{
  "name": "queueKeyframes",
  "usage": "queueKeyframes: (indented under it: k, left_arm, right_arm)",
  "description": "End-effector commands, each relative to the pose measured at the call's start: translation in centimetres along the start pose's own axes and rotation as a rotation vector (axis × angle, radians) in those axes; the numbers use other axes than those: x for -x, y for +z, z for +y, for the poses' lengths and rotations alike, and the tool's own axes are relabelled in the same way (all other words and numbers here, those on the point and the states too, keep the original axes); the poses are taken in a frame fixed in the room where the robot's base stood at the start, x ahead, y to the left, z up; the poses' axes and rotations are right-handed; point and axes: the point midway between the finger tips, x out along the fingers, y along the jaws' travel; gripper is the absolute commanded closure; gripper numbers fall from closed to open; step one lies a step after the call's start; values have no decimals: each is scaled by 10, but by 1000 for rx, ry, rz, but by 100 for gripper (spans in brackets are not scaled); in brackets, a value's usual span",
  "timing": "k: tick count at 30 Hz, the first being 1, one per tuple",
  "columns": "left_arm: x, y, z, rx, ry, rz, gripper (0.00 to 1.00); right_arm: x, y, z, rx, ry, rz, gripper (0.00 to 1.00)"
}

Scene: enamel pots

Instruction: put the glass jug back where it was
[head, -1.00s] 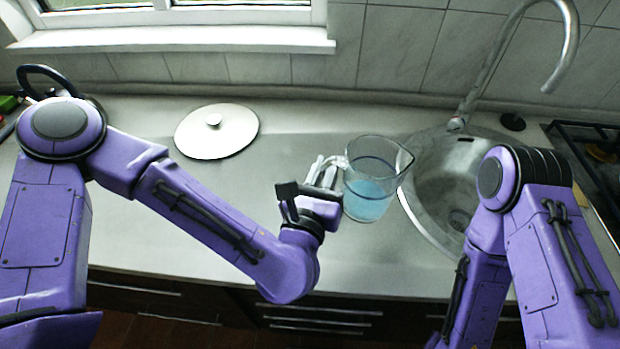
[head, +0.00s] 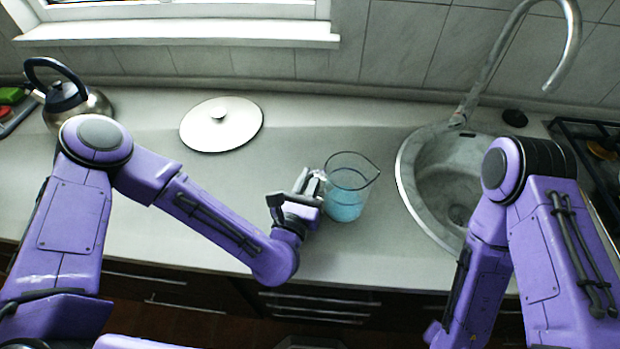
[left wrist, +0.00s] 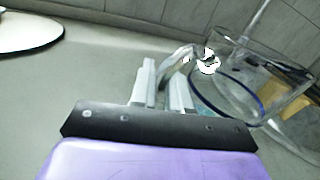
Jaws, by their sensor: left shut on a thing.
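The glass jug (head: 345,196) is clear and holds blue liquid in its lower part. In the head view it is over the counter, left of the sink, and looks roughly upright. My left gripper (head: 312,180) is at the jug's left side, shut on its handle. In the left wrist view the fingers of my left gripper (left wrist: 163,82) reach to the handle, and the glass jug (left wrist: 245,92) fills the right side. I cannot tell whether the jug's base touches the counter. My right arm shows at the right, but its gripper is out of view.
A round steel sink (head: 408,165) with a tall tap (head: 484,72) lies right of the jug. A white lid (head: 222,126) lies on the counter at the back. A kettle (head: 92,103) stands at the far left. A hob (head: 597,140) is at the right edge. The counter between lid and jug is clear.

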Motion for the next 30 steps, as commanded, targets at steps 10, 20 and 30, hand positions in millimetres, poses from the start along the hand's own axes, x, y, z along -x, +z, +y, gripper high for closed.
queueKeyframes:
  k: [10, 20, 30]
  left_arm:
    - [0, 0, 0, 0, 0, 0, 59]
    - [54, -5, 0, 3, -4, 2, 59]
    - [114, 7, 0, -3, 1, 1, 59]
  right_arm:
    - [0, 0, 0, 0, 0, 0, 57]
    - [-24, 10, -2, 0, 0, 0, 57]
    - [-4, 1, 0, 0, 0, 0, 57]
